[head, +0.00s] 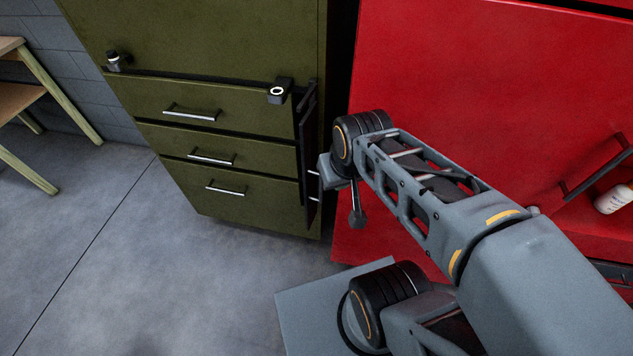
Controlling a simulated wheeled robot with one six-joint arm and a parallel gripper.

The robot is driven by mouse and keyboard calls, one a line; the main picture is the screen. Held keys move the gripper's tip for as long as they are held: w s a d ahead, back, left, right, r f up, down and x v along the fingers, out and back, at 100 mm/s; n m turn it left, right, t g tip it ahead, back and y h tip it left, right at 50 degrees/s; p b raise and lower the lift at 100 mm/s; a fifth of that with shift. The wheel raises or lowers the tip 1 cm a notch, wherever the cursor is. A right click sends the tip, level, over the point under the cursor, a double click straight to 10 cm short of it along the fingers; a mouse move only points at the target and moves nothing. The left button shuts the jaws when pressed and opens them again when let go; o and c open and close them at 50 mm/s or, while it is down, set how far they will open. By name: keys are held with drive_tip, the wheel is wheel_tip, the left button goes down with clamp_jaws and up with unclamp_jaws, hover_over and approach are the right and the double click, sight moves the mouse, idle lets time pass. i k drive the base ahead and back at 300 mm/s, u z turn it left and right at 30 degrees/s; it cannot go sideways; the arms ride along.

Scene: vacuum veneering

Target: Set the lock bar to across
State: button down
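A long dark bar (307,160), which looks like the lock bar, stands upright along the right front edge of the green cabinet (205,45), beside the drawer fronts. Two short pale pieces show at its right side; I cannot tell whether they belong to it. My arm reaches in from the lower right, and its dark end parts (357,210) hang just right of the bar. The gripper's fingers are not clearly visible, and I cannot tell whether anything touches the bar.
The cabinet has three shut drawers with silver handles (190,115). A black fitting with a white ring (278,91) sits above the top drawer, and a dark knob (115,62) at left. A red cabinet (480,80) stands close at right. The floor at left is clear.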

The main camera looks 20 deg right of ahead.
sight(307, 125)
drive_tip(key=z, duration=0.5)
drive_tip(key=k, duration=1.05)
drive_tip(key=u, duration=0.95)
drive_tip(key=i, duration=0.5)
